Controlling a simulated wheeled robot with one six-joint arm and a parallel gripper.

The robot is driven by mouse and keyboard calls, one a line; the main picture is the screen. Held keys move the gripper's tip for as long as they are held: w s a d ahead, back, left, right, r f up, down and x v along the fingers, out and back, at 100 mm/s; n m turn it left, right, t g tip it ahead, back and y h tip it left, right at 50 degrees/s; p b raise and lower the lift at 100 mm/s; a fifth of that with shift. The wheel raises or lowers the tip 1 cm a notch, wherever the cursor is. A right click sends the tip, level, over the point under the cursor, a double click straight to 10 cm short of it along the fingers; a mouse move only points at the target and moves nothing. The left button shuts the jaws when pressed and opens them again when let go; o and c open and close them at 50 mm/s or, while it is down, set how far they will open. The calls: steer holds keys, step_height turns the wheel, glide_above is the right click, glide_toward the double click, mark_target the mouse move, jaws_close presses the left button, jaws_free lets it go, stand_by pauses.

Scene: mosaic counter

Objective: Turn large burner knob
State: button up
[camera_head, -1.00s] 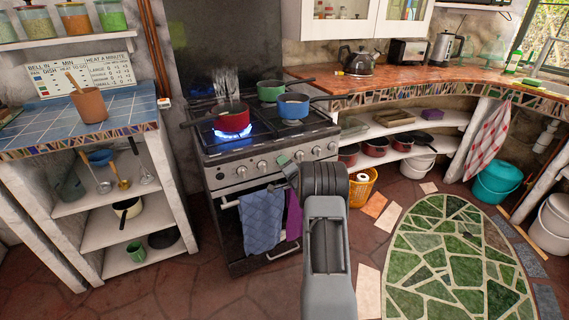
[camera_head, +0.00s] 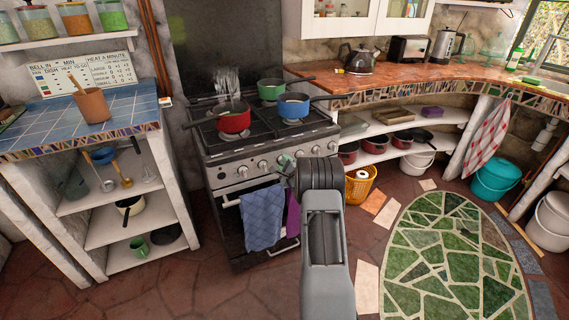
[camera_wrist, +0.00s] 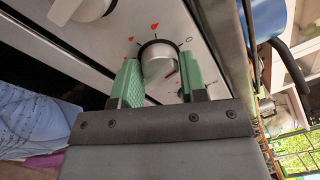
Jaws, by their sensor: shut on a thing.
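My gripper (camera_wrist: 161,82) has its two green fingers on either side of a round pale stove knob (camera_wrist: 158,62) in the wrist view, shut on it. The knob sits in a dark ring with red flame marks beside it on the panel. In the head view my gripper (camera_head: 286,164) is at the stove's front panel and hides the knob it holds. Other knobs (camera_head: 243,171) line the panel of the stove (camera_head: 222,159). A red pot (camera_head: 233,122) stands on the front left burner with no flame showing under it.
A blue pot (camera_head: 293,107) and a green pot (camera_head: 270,90) stand on other burners. A blue towel (camera_head: 262,217) hangs on the oven handle below my gripper. Another knob (camera_wrist: 80,8) is close by in the wrist view. The floor has a green mosaic (camera_head: 440,260).

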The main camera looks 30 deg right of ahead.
steer(key=shift+m, duration=0.7)
steer(key=shift+f+m, duration=0.1)
steer(key=shift+m, duration=0.2)
steer(key=o, duration=0.9)
steer(key=p+v, duration=0.1)
steer(key=v, duration=1.2)
steer(key=shift+s, duration=0.4)
steer(key=shift+a, duration=0.1)
